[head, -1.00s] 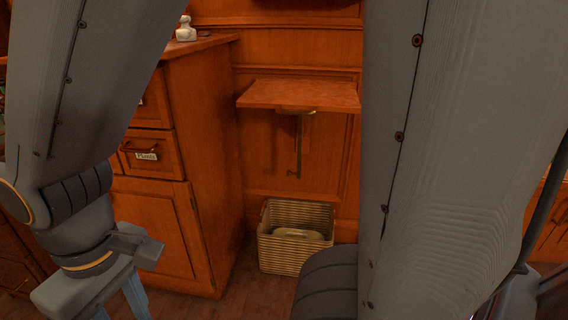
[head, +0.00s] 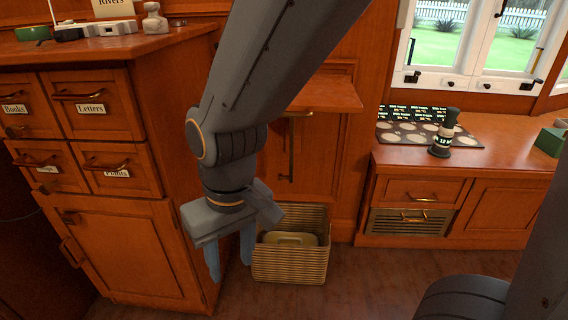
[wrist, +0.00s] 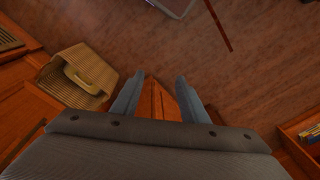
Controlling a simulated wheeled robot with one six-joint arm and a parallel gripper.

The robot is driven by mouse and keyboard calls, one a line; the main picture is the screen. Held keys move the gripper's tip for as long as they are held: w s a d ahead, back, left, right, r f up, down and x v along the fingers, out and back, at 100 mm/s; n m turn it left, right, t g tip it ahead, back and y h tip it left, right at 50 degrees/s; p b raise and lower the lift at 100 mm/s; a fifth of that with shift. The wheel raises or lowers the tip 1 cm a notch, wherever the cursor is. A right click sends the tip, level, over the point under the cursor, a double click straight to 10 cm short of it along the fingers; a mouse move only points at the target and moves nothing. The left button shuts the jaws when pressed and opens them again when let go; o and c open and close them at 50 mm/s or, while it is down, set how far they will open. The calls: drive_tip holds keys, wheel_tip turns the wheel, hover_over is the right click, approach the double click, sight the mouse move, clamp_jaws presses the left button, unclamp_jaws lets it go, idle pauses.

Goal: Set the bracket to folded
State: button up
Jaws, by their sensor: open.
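A small wooden wall shelf (head: 328,93) stands out level from the panelled wall, partly hidden behind my arm in the head view. Under it a thin dark upright bar, which looks like the bracket (head: 291,150), runs down close to the wall panel. A brass-coloured piece sits at its top, just under the shelf. Whether the bar is turned out or flat to the wall is hard to tell. My gripper (head: 230,266) points down, open and empty, in front of the cabinet and left of the bracket, below its level. It also shows in the wrist view (wrist: 160,80), over the floor and cabinet front.
A striped basket (head: 290,264) stands on the floor below the shelf; it also shows in the wrist view (wrist: 58,88). A labelled drawer cabinet (head: 150,185) stands left. A low window bench (head: 440,165) with a dark stamp-like object (head: 446,133) is right. Floor in front is clear.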

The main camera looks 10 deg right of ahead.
drive_tip(key=w+a+f+m+t+y+p, duration=0.1)
drive_tip(key=w+a+f+m+t, duration=0.15)
drive_tip(key=w, duration=0.55)
drive_tip(key=w+a+f+m+t, duration=0.1)
drive_tip(key=w+a+f+m, duration=0.25)
drive_tip(key=w, duration=0.55)
drive_tip(key=w+d+f+m+t+p, duration=0.15)
drive_tip(key=w+f+m, duration=0.25)
drive_tip(key=w, duration=0.4)
drive_tip(key=w+f+m+t, duration=0.2)
drive_tip(key=w+f+m, duration=0.15)
drive_tip(key=w, duration=0.35)
drive_tip(key=w+d+f+m+t+h, duration=0.1)
drive_tip(key=w+d+m+h, duration=0.3)
drive_tip(key=d, duration=0.4)
drive_tip(key=w+d+f+m+t+h+b, duration=0.1)
drive_tip(key=w+d+m+h, duration=0.3)
drive_tip(key=d, duration=0.5)
drive_tip(key=w+d+f+m+t+h+b, duration=0.1)
drive_tip(key=w+d+m+t+h, duration=0.1)
drive_tip(key=w+d+m+h, duration=0.2)
drive_tip(key=shift+w+d+f+m+t+h, duration=0.35)
drive_tip(key=shift+w+d+m, duration=1.1)
drive_tip(key=shift+d+m, duration=0.85)
clamp_jaws()
